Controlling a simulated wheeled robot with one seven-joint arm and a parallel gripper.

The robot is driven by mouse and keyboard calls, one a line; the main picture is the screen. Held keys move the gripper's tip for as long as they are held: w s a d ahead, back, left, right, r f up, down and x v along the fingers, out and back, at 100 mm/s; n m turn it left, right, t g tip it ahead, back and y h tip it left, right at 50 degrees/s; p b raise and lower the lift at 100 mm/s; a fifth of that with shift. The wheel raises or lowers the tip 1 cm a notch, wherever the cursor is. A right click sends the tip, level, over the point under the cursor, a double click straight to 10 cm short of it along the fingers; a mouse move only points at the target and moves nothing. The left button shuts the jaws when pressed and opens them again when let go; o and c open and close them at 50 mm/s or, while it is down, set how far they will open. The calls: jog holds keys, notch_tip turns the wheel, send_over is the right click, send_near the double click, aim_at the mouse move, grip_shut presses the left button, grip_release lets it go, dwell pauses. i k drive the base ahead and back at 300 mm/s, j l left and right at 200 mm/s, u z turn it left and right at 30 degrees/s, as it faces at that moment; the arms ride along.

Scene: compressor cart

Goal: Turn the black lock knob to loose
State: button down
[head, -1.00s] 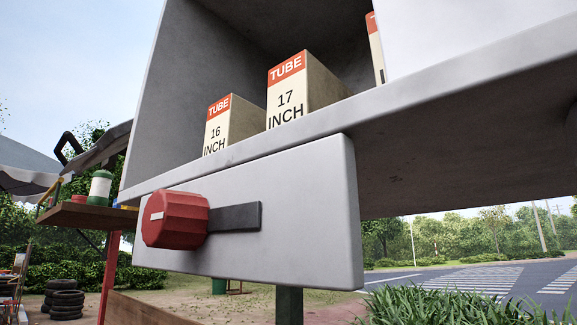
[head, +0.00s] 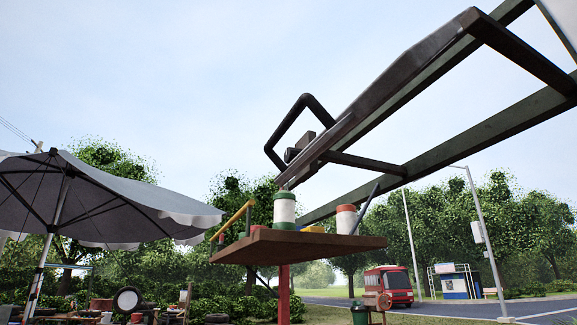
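A small dark, rounded part (head: 292,154) sits on a block near the lower end of a dark metal arm (head: 405,75) in the head view. It may be the black lock knob, but it is too small to tell its marking or setting. A black looped handle (head: 300,98) stands out from the same end of the arm. My gripper is not in view, so its state and place are hidden.
A wooden shelf (head: 330,242) on a red post holds a green-and-white can (head: 285,208), a red-topped can (head: 346,219) and small items. A grey umbrella (head: 110,205) stands left. Green rails (head: 455,140) cross the upper right. A red van (head: 388,287) is far behind.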

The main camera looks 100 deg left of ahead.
aim_at(290, 153)
jog(key=l+u, duration=0.1)
jog(key=u, duration=0.35)
jog(key=l+u, duration=0.15)
jog(key=u, duration=0.35)
jog(key=l+u, duration=0.1)
jog(key=u, duration=0.8)
jog(key=k+l+u, duration=0.25)
jog(key=u, duration=0.25)
jog(key=i+j+u, duration=0.1)
jog(key=j, duration=0.25)
jog(key=i, duration=0.1)
